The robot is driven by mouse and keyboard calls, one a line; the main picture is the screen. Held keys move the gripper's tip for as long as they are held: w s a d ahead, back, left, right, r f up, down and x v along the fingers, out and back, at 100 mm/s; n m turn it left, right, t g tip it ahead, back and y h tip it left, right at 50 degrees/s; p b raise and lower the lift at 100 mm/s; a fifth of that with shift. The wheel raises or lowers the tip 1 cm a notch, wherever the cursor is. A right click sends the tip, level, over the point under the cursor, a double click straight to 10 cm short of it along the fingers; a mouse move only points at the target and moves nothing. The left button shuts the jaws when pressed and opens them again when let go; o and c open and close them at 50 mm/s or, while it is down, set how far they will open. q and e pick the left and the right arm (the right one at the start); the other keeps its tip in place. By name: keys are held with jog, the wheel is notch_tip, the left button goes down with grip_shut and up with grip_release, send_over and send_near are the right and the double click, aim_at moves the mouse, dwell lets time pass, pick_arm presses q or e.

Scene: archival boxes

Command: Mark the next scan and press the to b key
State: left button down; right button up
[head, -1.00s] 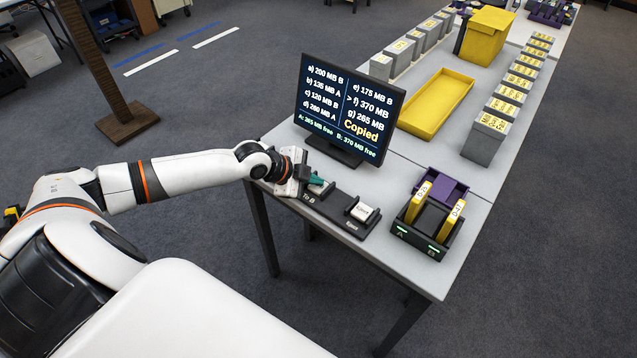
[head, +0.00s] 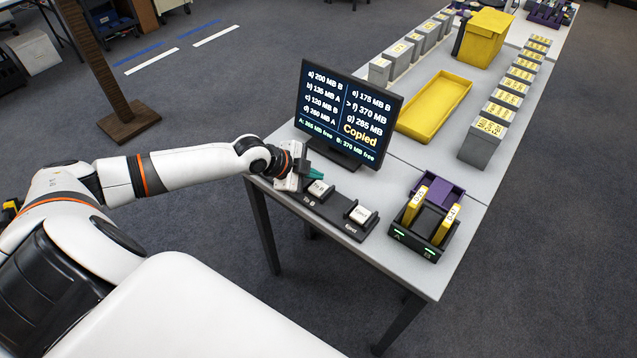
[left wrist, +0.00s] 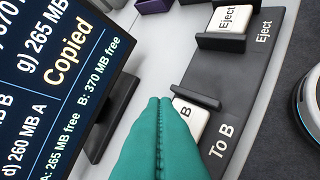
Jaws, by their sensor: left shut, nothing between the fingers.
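My left gripper (head: 316,175) has teal fingers and is shut and empty, just behind the To B key (head: 318,188). In the left wrist view the closed fingertips (left wrist: 160,101) partly cover that white key (left wrist: 193,120), marked B; I cannot tell if they touch it. The black key panel (head: 335,203) also carries a white Eject key (head: 360,214). The monitor (head: 347,110) lists scans a to g, with the ">" mark at f) 370 MB, which has no letter after it. It reads "Copied", A: 265 MB free, B: 370 MB free. My right gripper is out of view.
A black dock (head: 404,238) marked A and B holds two yellow cartridges (head: 414,204), with green lights lit. A purple tray (head: 449,189) stands behind it. A yellow tray (head: 402,126), a yellow bin (head: 484,42) and rows of grey boxes (head: 482,142) stand farther back.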

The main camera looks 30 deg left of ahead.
aim_at(314, 190)
pick_arm(q)
notch_tip(314, 190, up, 3)
jog(key=shift+r+p, duration=0.2)
jog(key=shift+p, duration=0.9)
jog(key=shift+d+f, duration=0.1)
jog(key=shift+f, duration=0.05)
